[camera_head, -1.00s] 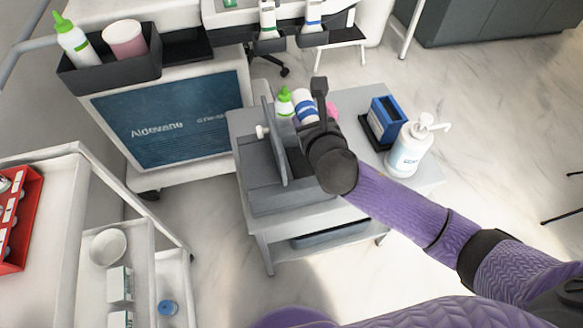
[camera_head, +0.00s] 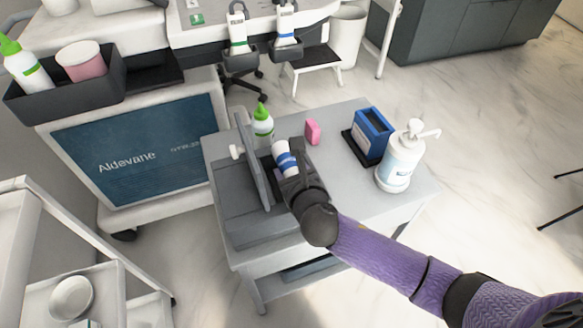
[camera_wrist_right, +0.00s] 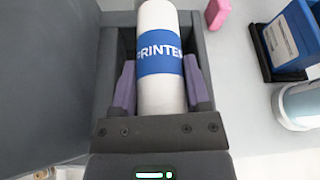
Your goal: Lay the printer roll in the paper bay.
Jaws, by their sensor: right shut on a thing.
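The printer roll (camera_head: 285,156) is white with a blue band. In the right wrist view the roll (camera_wrist_right: 160,98) shows part of the word "PRINTER". My right gripper (camera_head: 288,172) is shut on it; in the wrist view the gripper's purple fingers (camera_wrist_right: 160,88) lie on either side. The paper bay is the dark recess of the grey device (camera_head: 255,228), beside its upright lid (camera_head: 253,165). In the wrist view the roll lies over or inside the bay's walls (camera_wrist_right: 106,55); I cannot tell whether it touches the floor. My gripper and wrist hide part of the bay. My left gripper is out of view.
On the same table (camera_head: 335,190) stand a green-capped bottle (camera_head: 262,122), a pink block (camera_head: 312,131), a blue box (camera_head: 371,132) and a white pump bottle (camera_head: 400,160). A white cart (camera_head: 35,235) stands at the left.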

